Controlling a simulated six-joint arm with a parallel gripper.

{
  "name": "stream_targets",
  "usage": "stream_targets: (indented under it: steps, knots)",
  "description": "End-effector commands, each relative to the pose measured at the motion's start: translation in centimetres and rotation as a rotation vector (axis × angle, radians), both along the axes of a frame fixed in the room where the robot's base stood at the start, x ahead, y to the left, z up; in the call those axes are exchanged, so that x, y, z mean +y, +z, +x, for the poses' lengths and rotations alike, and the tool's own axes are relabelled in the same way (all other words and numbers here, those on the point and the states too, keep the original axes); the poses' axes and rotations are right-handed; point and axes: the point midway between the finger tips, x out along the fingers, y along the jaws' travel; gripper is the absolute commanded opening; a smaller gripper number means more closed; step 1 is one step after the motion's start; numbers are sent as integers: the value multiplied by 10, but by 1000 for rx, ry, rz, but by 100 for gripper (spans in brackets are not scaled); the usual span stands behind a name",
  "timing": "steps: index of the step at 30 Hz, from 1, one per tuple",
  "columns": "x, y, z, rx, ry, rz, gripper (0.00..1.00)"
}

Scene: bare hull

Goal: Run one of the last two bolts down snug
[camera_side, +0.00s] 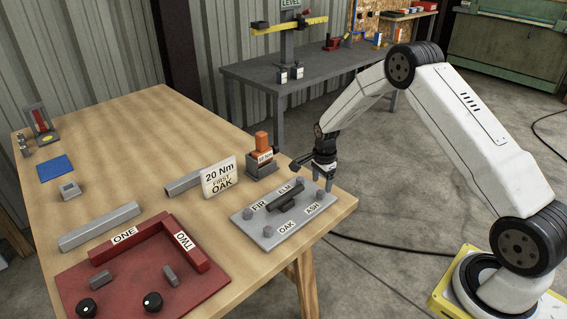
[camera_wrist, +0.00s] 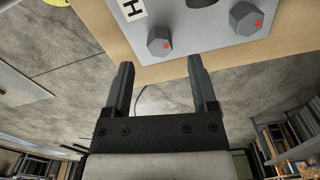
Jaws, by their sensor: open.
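A grey plate (camera_side: 285,232) lies near the table's right end, with labels FIR, ELM, OAK and ASH. Grey hex bolt heads stand on it, one by FIR (camera_side: 248,214) and one by OAK (camera_side: 268,231). A dark bar-shaped part (camera_side: 286,195) crosses its middle. In the wrist view, two hex bolts, one near (camera_wrist: 160,40) and one farther right (camera_wrist: 245,18), each carry a red dot on a face. My gripper (camera_side: 325,174) is above the plate's right end. Its two fingers (camera_wrist: 161,68) are apart with nothing between them.
A sign (camera_side: 219,177) reads "20 Nm FIRST OAK". An orange-topped tool (camera_side: 263,146) stands in a dark holder behind the plate. A red tray (camera_side: 110,277) marked ONE and TWO holds knobs and small grey parts. Grey bars (camera_side: 99,226) lie on the table.

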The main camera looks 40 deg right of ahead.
Motion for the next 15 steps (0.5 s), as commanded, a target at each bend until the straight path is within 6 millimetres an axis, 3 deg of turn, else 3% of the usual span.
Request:
stream_targets:
  steps: [6,15]
  knots:
    - [0,26,0,-2,0,0,74]
    - [0,38,0,0,0,0,74]
